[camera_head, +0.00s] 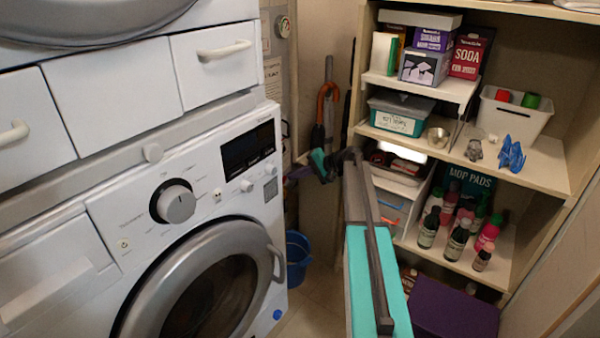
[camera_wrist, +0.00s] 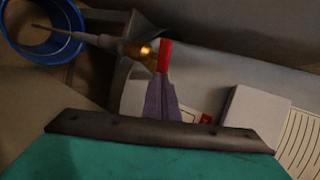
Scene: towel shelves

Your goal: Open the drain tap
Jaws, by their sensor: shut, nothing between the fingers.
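The drain tap (camera_wrist: 138,50) shows in the wrist view, with a brass-coloured body and a thin pale spout running left over the blue bucket (camera_wrist: 48,42). Its red lever (camera_wrist: 165,56) stands upright in the picture at the right end of the brass part. My gripper (camera_wrist: 161,80) has purple fingers, shut and empty, with their tips at the lower end of the red lever. I cannot tell whether they touch it. In the head view my gripper (camera_head: 290,179) reaches past the washing machine's right edge, and the tap is hidden there.
The washing machine (camera_head: 130,215) fills the left, close to my gripper. The blue bucket also shows on the floor in the head view (camera_head: 298,250). Shelves (camera_head: 545,168) with bottles, boxes and bins stand at the right. A narrow gap of floor (camera_head: 315,305) shows between them.

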